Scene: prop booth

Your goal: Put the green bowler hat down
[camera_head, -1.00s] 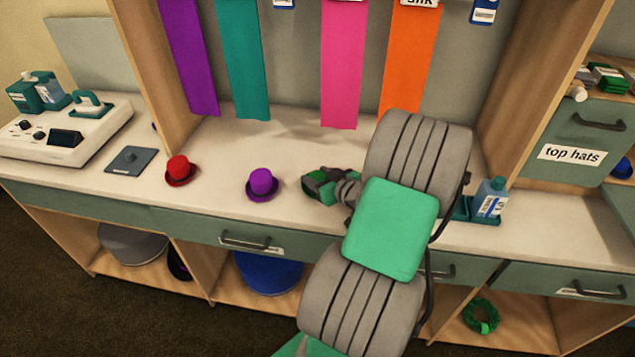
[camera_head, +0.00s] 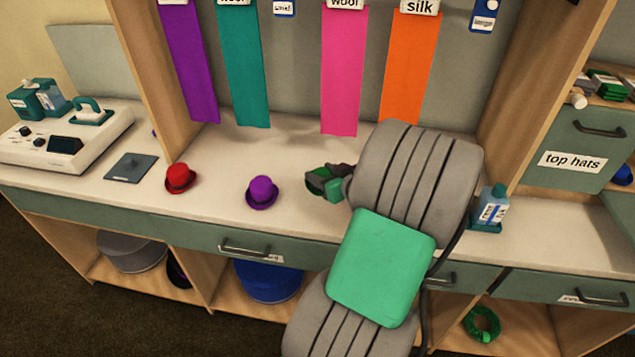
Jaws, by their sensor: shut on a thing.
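The green bowler hat (camera_head: 317,181) is at the end of my arm, over the white counter to the right of the purple hat. Only part of its dark green rim and crown shows. My gripper (camera_head: 325,178) is shut on it, and the gripper and arm cover its right side. Whether the hat touches the counter I cannot tell. A purple hat (camera_head: 262,192) and a red hat (camera_head: 180,178) stand upright on the white counter (camera_head: 222,165), in a row to the left.
A blue-labelled bottle (camera_head: 493,208) stands on the counter right of my arm. A grey-blue plate (camera_head: 132,167) and a white machine (camera_head: 62,135) are at the left. Fabric strips, including a pink one (camera_head: 342,75), hang behind. The counter between the hats is clear.

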